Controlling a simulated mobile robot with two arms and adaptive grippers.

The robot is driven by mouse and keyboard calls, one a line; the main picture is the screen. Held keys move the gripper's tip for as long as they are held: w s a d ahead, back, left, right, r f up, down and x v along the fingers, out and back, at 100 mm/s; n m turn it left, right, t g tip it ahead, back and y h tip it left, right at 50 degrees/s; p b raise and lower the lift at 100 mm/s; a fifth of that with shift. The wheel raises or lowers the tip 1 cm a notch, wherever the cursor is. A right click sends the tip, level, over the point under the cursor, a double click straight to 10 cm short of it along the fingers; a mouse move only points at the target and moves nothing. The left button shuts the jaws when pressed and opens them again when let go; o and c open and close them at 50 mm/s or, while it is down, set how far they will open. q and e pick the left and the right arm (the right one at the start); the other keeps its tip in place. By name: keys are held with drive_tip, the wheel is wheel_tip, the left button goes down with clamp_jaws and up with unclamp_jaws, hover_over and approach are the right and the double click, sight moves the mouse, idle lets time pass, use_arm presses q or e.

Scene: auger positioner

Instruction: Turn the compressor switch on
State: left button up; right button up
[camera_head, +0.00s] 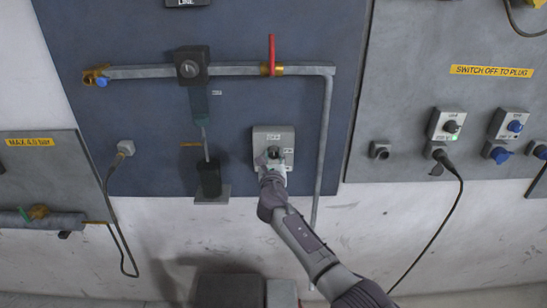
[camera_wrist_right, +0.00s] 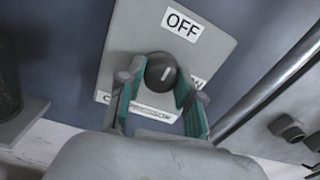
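The compressor switch (camera_head: 273,136) is a grey box low on the blue panel, left of a vertical pipe. An ON label, partly hidden, sits to the right of the knob, and a COMPRESSOR label below is partly covered. My right gripper (camera_head: 271,160) is at the switch from below. In the right wrist view its teal fingers (camera_wrist_right: 161,80) stand on either side of the knob and appear closed against it. My left gripper is not in view.
A pipe with a red-handled valve (camera_head: 271,55) runs above and down the right of the switch. A dark regulator with a cylinder (camera_head: 209,178) stands to the left. The right panel (camera_head: 400,60) carries sockets, blue and black switches and a hanging cable (camera_head: 452,205).

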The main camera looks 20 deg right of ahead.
clamp_jaws()
drive_tip(key=shift+m, duration=0.3)
drive_tip(key=m+b, duration=0.1)
drive_tip(key=m, duration=0.2)
drive_tip(key=shift+f+m+b, duration=0.1)
drive_tip(key=shift+m+b, duration=0.2)
drive_tip(key=shift+b, duration=0.05)
drive_tip(key=m+b, duration=0.1)
drive_tip(key=m, duration=0.2)
drive_tip(key=shift+m, duration=0.3)
drive_tip(key=m+b, duration=0.3)
drive_tip(key=m, duration=0.2)
drive_tip(key=shift+m+y+b, duration=0.4)
drive_tip(key=shift+m+b, duration=0.7)
drive_tip(key=shift+m, duration=1.3)
